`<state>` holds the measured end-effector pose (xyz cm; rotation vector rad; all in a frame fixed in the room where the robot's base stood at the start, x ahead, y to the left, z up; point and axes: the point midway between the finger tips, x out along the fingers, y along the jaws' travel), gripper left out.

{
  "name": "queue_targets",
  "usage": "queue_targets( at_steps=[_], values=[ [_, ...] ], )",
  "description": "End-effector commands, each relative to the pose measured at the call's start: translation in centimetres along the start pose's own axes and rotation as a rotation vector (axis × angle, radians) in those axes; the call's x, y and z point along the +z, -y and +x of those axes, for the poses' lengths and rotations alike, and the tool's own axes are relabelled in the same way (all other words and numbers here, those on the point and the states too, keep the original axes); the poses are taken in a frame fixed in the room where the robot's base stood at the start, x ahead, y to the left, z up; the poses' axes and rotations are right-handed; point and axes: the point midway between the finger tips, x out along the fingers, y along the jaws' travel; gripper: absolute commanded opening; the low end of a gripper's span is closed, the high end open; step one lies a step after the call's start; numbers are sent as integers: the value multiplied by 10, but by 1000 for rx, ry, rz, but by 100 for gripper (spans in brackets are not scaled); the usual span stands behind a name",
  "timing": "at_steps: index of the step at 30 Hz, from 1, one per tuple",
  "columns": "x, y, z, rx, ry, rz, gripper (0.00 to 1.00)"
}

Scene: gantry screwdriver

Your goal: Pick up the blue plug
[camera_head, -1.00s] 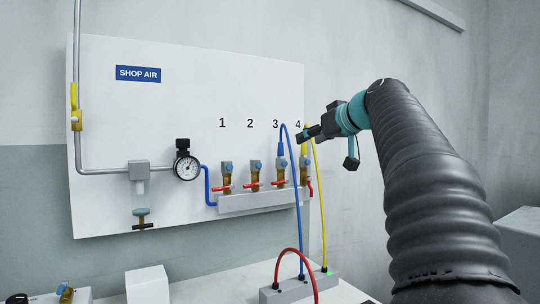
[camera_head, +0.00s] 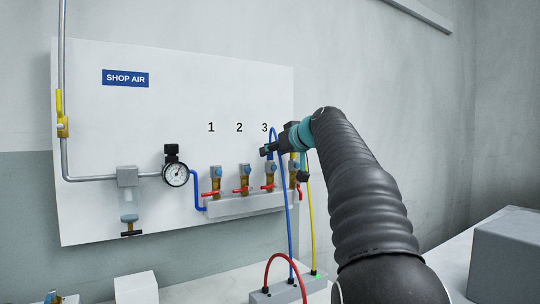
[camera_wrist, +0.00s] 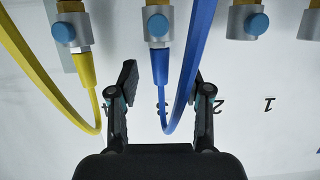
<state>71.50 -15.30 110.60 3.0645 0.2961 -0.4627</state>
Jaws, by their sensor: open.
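The blue plug sits in the outlet under number 3; in the wrist view the blue plug (camera_wrist: 160,66) joins a metal coupling, and its blue hose (camera_wrist: 190,75) loops back past the right finger. My gripper (camera_wrist: 163,84) is open, with one finger on each side of the blue plug and hose in the picture. I cannot tell how far the plug is in depth, and no contact shows. In the head view my gripper (camera_head: 266,151) is in front of outlet 3 and largely covers the plug.
A yellow plug (camera_wrist: 86,70) and its hose are close beside the left finger. Red-handled valves (camera_head: 242,190) line the manifold below. The blue, yellow and red hoses run to a grey block (camera_head: 285,291) on the bench. A grey box (camera_head: 505,262) stands at right.

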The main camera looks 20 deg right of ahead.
Motion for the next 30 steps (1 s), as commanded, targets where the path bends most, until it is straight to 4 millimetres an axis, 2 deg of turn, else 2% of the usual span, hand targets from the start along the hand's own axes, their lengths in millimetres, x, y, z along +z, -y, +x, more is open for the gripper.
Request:
queue_targets(
  at_steps=[4, 12, 18, 30],
  values=[
    [-1, 1, 20, -1, 2, 0, 49],
    [0, 0, 24, 1, 0, -1, 49],
    [0, 0, 24, 0, 0, -1, 0],
    [-2, 0, 23, 0, 0, -1, 0]
  ],
)
